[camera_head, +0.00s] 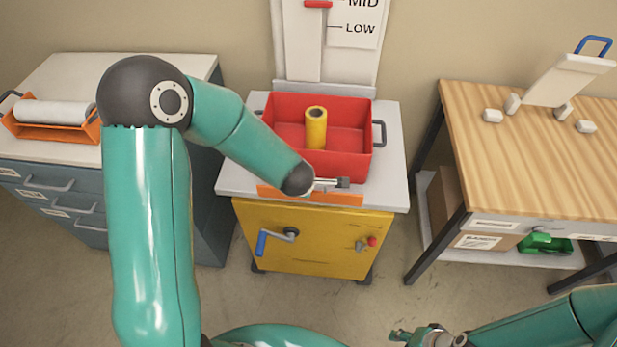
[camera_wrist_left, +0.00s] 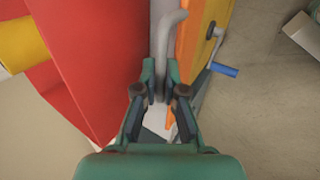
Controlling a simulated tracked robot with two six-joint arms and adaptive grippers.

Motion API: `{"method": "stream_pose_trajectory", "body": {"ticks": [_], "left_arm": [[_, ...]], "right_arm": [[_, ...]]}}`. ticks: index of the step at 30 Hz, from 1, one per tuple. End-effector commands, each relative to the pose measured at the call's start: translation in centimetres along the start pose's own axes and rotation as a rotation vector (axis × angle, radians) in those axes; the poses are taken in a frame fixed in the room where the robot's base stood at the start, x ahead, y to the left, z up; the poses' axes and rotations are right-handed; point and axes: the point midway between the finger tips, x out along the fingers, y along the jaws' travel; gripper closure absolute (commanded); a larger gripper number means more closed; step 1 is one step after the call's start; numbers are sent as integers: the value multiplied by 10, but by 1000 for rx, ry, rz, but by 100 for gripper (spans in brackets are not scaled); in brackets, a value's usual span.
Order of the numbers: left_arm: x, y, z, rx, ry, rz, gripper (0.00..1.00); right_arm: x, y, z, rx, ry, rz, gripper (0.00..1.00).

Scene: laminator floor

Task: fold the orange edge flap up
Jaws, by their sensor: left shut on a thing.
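The orange edge flap (camera_head: 335,199) lies along the front edge of the white top of the yellow cabinet. It also shows in the left wrist view (camera_wrist_left: 187,45) as an orange strip beside the white top; its exact tilt is hard to tell. My left gripper (camera_head: 342,183) is at the flap's right half, in front of the red bin. In the left wrist view, its fingers are shut on a grey bent bar (camera_wrist_left: 166,50) alongside the flap. My forearm and wrist hide part of the flap. My right gripper (camera_head: 402,336) is low at the bottom edge, away from the cabinet.
The red bin (camera_head: 358,155) stands on the white top, with a yellow roll (camera_head: 316,128) inside. The yellow cabinet (camera_head: 325,245) has a blue-handled crank (camera_head: 277,238) and a red knob. A wooden table (camera_head: 530,165) is at right, a drawer unit (camera_head: 50,180) at left.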

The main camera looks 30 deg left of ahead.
Motion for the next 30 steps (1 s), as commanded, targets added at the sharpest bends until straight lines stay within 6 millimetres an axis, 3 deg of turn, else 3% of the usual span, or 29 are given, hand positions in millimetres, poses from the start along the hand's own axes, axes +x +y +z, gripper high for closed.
{"method": "stream_pose_trajectory", "body": {"ticks": [9, 10, 14, 30], "left_arm": [[2, -1, 1, -2, 8, -3, 100], [2, -1, 1, -2, 8, -4, 86], [2, -1, 2, 1, 6, -4, 65], [-7, 0, 4, 7, 0, -1, 65]], "right_arm": [[0, 0, 0, 0, 0, 0, 62], [0, 0, 0, 0, 0, 0, 62], [0, 0, 0, 0, 0, 0, 62], [0, 0, 0, 0, 0, 0, 62]]}}
